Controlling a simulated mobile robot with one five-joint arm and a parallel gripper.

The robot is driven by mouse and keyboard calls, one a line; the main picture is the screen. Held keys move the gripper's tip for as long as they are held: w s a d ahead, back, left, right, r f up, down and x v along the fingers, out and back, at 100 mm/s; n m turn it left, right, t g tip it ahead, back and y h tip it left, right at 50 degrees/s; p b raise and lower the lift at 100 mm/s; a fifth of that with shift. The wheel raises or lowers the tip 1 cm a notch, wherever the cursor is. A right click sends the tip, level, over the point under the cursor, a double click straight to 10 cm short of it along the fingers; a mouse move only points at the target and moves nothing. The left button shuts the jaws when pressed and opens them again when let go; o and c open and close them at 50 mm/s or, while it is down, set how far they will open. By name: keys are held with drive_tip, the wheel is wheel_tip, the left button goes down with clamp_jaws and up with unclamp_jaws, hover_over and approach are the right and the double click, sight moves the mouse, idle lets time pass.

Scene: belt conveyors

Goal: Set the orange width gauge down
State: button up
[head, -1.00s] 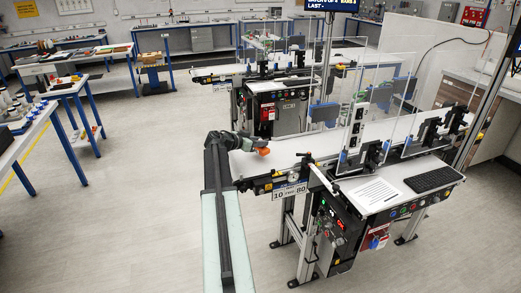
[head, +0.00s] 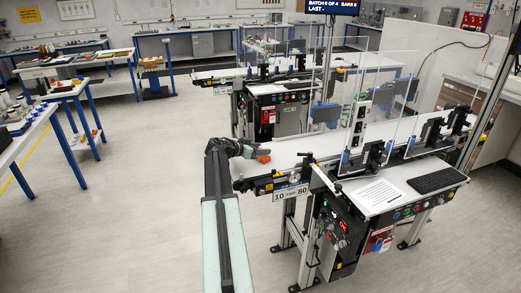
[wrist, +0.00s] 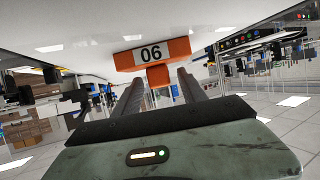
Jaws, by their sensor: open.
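The orange width gauge (head: 263,158) is at the left end of the near conveyor's white belt (head: 290,146). In the wrist view the gauge (wrist: 184,50) shows an orange bar with a white label reading "06" as pictured and a short orange stem between my fingers. The bar is at the white surface, but I cannot tell whether it rests fully on it. My gripper (wrist: 157,82) is open, with a finger on each side of the stem and visible gaps. In the head view my gripper (head: 252,152) is small and its fingers are hard to make out.
The near conveyor has clear guard panels (head: 388,90), black sensor mounts and a side shelf with a paper (head: 376,191) and keyboard (head: 437,180). A second conveyor (head: 225,74) stands behind. Blue-legged benches stand at left. The floor at left is clear.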

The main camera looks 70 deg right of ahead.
drive_tip(key=p+v, duration=0.4)
drive_tip(key=v, duration=0.8)
drive_tip(key=shift+r, duration=0.15)
drive_tip(key=w+a+f+n+t+y, duration=0.2)
drive_tip(key=w+a+f+n, duration=0.15)
drive_tip(key=w+a, duration=0.55)
drive_tip(key=w+a+f+n+t+y, duration=0.1)
drive_tip(key=w+a+f+n+t, duration=0.25)
drive_tip(key=a, duration=0.85)
drive_tip(key=w+a+f+n+y, duration=0.2)
drive_tip(key=w+a+f+n, duration=0.15)
drive_tip(key=w+a, duration=0.6)
drive_tip(key=a+f+n+y, duration=0.2)
drive_tip(key=a+n, duration=0.4)
drive_tip(key=a, duration=1.4)
drive_tip(key=a+f+n+y, duration=0.2)
drive_tip(key=a+n+y, duration=0.3)
drive_tip(key=a, duration=1.4)
drive_tip(key=shift+s+a+n+t, duration=0.25)
drive_tip(key=shift+a+n+t, duration=0.2)
drive_tip(key=shift+n, duration=0.6)
drive_tip(key=shift+d+f, duration=0.1)
drive_tip(key=shift+f, duration=0.05)
